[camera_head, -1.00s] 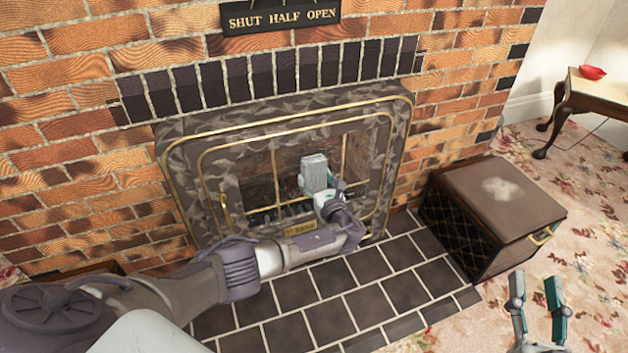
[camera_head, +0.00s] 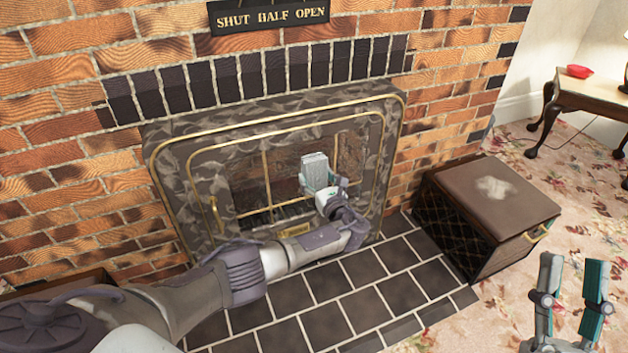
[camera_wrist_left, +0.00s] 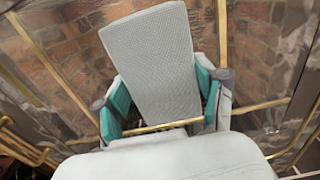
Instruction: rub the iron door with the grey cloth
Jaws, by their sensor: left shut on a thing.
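The iron door (camera_head: 200,178) is a dark mottled fireplace front with brass trim and a glazed middle, set in the brick wall in the head view. My left gripper (camera_head: 318,188) is in front of its glazed part, right of its middle. It is shut on the grey cloth (camera_head: 315,163), a pale folded block that stands up from the fingers. In the left wrist view the cloth (camera_wrist_left: 152,65) is between the teal finger pads, with brass bars and brick behind it. I cannot tell whether the cloth touches the door. My right gripper (camera_head: 572,290) is open and empty at the lower right.
A brown box (camera_head: 500,197) with a brass handle stands on the right of the dark tiled hearth (camera_head: 350,305). A wooden table (camera_head: 597,95) with a red bowl (camera_head: 580,71) is at the upper right. The flowered carpet between them is clear.

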